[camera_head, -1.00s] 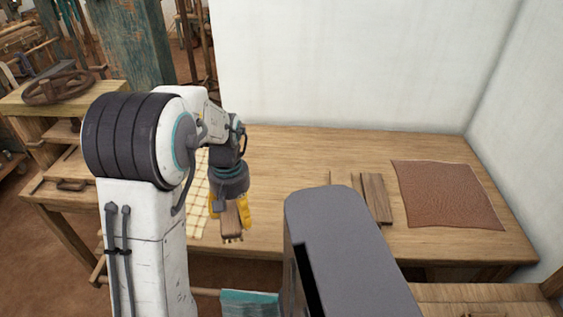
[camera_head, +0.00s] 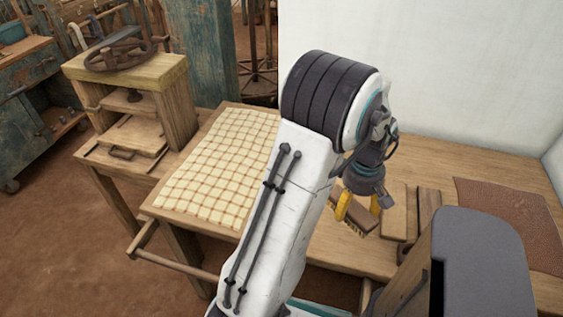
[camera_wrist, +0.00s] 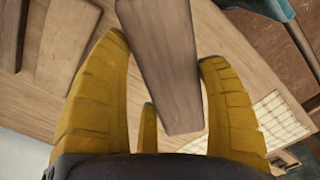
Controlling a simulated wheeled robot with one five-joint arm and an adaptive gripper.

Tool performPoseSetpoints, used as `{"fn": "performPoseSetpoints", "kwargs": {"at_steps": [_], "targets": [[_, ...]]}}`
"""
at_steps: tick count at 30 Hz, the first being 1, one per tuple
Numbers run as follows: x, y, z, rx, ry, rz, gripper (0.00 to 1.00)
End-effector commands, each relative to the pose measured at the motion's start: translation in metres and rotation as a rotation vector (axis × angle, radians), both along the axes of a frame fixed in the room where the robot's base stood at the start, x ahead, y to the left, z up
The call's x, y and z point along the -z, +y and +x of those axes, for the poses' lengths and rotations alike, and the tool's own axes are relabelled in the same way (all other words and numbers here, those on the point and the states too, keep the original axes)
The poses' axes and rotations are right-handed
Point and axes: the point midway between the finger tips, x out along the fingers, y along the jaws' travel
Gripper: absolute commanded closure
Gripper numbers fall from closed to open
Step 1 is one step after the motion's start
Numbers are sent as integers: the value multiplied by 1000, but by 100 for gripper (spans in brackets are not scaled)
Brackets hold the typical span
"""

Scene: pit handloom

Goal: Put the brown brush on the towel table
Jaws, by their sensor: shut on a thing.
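The brown brush (camera_head: 350,214) is held in my gripper (camera_head: 358,205), whose yellow fingers are shut on its wooden body. In the head view its bristles hang below the block, over the wooden table. The cream checked towel (camera_head: 222,165) lies flat on the left part of the same table (camera_head: 345,250), left of my arm. The brush is apart from the towel, to its right.
Wooden boards (camera_head: 400,210) and a brown leather sheet (camera_head: 500,212) lie on the table right of my gripper. A wooden press with a dark handwheel (camera_head: 120,55) stands left of the towel. A white wall (camera_head: 460,80) rises behind the table. The towel's surface is clear.

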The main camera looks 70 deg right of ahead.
Motion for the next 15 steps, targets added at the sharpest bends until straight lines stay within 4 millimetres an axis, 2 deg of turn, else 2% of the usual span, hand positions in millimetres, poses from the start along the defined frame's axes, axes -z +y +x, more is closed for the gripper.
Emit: {"fn": "performPoseSetpoints", "kwargs": {"at_steps": [9,15], "targets": [[0,-13,-4,-391,2,-1,64],[0,-15,-5,-565,2,-1,64]]}}
